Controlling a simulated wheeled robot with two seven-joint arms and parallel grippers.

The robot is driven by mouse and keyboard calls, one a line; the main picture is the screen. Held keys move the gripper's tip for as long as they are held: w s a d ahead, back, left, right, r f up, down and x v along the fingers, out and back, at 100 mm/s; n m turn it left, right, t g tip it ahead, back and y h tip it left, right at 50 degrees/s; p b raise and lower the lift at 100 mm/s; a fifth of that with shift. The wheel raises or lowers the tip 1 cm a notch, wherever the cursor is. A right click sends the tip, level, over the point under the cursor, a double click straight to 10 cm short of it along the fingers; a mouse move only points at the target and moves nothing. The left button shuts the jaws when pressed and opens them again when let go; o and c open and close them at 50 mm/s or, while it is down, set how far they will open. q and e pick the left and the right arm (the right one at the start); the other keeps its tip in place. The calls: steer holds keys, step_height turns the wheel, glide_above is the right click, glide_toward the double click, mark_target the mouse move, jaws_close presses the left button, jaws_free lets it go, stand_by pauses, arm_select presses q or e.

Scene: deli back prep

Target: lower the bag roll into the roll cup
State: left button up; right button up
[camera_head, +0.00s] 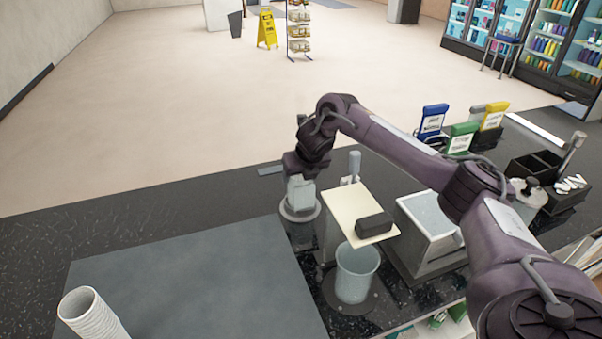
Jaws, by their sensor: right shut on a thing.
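My right gripper (299,182) points down at the middle of the counter, at the end of the purple arm from the right. It is shut on a pale grey piece (301,197), which I take for the bag roll; the jaws and much of this piece are hard to make out. Right below is a round grey rim (287,215), perhaps the roll cup; I cannot tell whether the piece is inside it or above it. An open bluish, see-through cup (356,283) stands nearer to me, below a cream board (350,208). My left gripper is not in view.
A black block (374,225) lies on the cream board, close right of the gripper, with a grey upright cylinder (354,166) behind. A metal box (428,222) stands farther right. White stacked cups (92,313) stand front left. The grey mat (185,285) is otherwise clear.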

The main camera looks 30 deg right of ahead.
steer(key=o, duration=1.3)
steer(key=shift+f, duration=0.1)
steer(key=shift+p+v, duration=3.5)
steer(key=shift+v, duration=0.55)
steer(key=v, duration=0.7)
steer(key=shift+s+r+p, duration=0.25)
steer(key=shift+r+p, duration=0.1)
